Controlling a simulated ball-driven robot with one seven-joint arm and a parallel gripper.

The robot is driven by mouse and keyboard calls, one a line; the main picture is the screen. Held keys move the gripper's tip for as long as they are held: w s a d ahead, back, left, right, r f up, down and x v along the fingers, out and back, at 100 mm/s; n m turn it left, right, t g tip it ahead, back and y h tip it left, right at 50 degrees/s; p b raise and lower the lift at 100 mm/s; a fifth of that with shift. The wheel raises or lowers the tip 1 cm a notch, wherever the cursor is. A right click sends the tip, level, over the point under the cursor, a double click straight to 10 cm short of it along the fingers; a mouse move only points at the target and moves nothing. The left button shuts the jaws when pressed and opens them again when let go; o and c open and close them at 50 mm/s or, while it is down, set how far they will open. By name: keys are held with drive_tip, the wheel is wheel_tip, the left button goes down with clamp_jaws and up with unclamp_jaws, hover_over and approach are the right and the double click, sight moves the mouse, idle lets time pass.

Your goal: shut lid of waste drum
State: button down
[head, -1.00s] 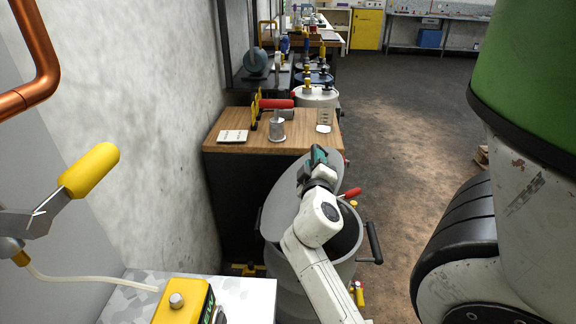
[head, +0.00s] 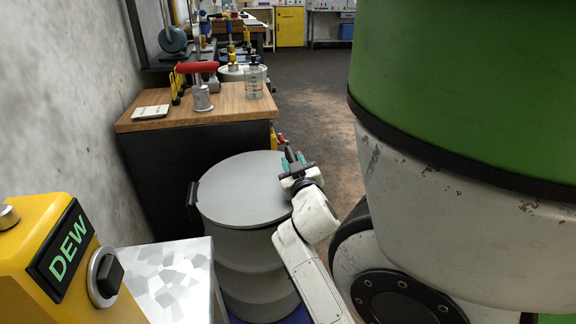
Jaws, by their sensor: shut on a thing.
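The waste drum (head: 255,262) is a grey ribbed barrel standing on the floor in front of the wooden-topped cabinet. Its round grey lid (head: 240,188) lies flat across the drum's top, with no dark opening showing from this view. My gripper (head: 291,160) is at the lid's right edge. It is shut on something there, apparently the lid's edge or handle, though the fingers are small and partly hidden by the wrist. A dark handle (head: 192,197) shows on the drum's left side.
The wooden-topped cabinet (head: 215,103) behind carries a red-handled tool (head: 197,67), a metal cylinder (head: 202,98), a glass beaker (head: 253,82) and a white card (head: 151,112). A yellow box marked DEW (head: 50,260) stands at the front left. Open floor (head: 305,100) lies right of the cabinet.

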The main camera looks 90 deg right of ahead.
drive_tip(key=f, duration=0.1)
drive_tip(key=s+f+b, duration=0.1)
drive_tip(key=f, duration=0.2)
drive_tip(key=shift+s, duration=0.25)
drive_tip(key=shift+d+f+b, duration=0.1)
drive_tip(key=shift+b, duration=0.2)
drive_tip(key=c, duration=1.3)
unclamp_jaws()
drive_tip(key=shift+o, duration=1)
drive_tip(key=shift+s+d+f, duration=0.1)
drive_tip(key=shift+f, duration=0.05)
drive_tip(key=shift+o, duration=0.9)
drive_tip(key=shift+r, duration=0.2)
drive_tip(key=shift+r, duration=0.1)
